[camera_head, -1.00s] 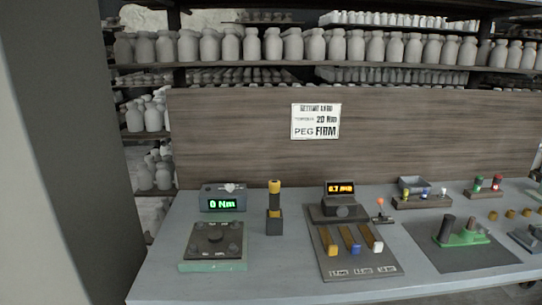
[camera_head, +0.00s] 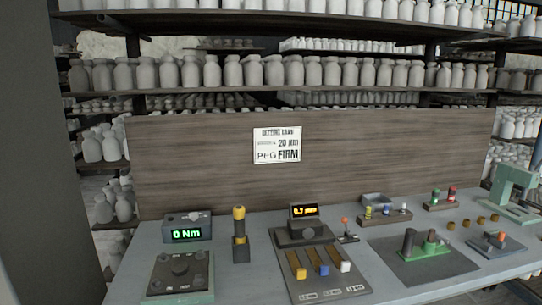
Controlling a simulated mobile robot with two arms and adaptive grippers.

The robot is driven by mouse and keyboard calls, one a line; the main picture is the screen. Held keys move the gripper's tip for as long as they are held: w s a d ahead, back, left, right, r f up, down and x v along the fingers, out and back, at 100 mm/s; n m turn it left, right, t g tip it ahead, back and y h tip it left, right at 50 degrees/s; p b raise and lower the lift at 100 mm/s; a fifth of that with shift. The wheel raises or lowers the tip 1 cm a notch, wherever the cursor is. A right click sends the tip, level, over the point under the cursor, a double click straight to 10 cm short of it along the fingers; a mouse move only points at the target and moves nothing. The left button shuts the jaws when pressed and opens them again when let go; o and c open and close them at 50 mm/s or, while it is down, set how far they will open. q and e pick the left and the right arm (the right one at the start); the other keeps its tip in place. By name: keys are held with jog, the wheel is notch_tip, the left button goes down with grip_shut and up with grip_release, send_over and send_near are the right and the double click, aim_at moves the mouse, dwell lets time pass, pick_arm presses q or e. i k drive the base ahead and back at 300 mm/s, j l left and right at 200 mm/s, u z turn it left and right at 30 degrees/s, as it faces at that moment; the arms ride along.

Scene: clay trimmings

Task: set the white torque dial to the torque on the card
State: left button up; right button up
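The setting card (camera_head: 277,145) is on the wooden back panel; it reads 20 Nm and PEG FIRM. The torque display box (camera_head: 187,229) stands at the left of the bench and shows 0 Nm in green. A pale, whitish dial (camera_head: 199,217) is on top of this box; its setting is too small to read. In front of it is a dark plate on a green base (camera_head: 180,276) with a central knob and corner fittings. Neither of my grippers is in view.
A yellow-and-black tool (camera_head: 240,234) stands upright in a holder right of the display box. A unit reading 0.7 in orange (camera_head: 304,211) has coloured sliders before it. A green fixture (camera_head: 424,246) lies further right. Shelves of jars (camera_head: 290,71) stand behind.

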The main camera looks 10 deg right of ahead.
aim_at(194, 216)
jog(key=i+u, duration=0.45)
jog(key=u, duration=0.25)
jog(key=i+l+u, duration=0.15)
jog(key=u, duration=0.2)
jog(key=i, duration=0.05)
